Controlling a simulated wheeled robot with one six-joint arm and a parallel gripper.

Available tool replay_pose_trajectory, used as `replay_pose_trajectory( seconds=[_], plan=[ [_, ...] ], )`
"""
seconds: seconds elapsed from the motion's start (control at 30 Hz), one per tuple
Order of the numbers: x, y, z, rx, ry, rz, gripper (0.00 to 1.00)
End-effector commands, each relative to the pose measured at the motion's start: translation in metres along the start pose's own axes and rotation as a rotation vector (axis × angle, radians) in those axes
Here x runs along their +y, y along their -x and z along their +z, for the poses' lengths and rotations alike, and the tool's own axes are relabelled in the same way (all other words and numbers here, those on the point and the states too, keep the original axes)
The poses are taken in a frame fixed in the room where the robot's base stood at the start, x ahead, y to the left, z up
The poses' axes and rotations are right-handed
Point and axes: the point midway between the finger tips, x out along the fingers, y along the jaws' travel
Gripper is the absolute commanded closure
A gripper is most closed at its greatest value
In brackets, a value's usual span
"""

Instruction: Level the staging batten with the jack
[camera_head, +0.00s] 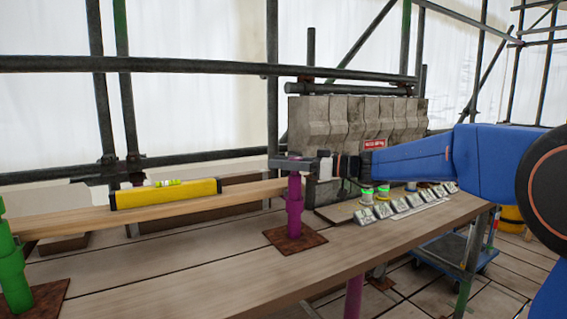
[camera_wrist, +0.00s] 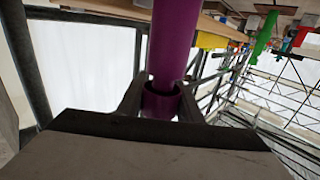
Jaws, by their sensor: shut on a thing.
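The purple jack (camera_head: 294,208) stands upright on a rusty base plate (camera_head: 295,240) at the right end of the wooden batten (camera_head: 70,219). A green jack (camera_head: 15,273) stands at its left end. A yellow spirit level (camera_head: 165,193) lies along the batten, with a bright green vial (camera_head: 167,183) on top; its bubble is too small to read. My gripper (camera_head: 306,166) comes in from the right and is shut on the upper part of the purple jack. In the wrist view its fingers (camera_wrist: 160,103) sit on both sides of the purple shaft (camera_wrist: 174,45).
Carved stone blocks (camera_head: 357,130) stand behind the jack. Scaffold tubes (camera_head: 190,65) cross behind. The front bench top (camera_head: 190,280) is clear.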

Motion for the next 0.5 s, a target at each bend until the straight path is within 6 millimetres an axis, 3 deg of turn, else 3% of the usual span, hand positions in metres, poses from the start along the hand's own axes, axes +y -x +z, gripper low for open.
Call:
replay_pose_trajectory(
  seconds=[0.5],
  plan=[
    [-0.016, 0.003, 0.001, 0.000, 0.000, -0.477, 0.90]
  ],
)
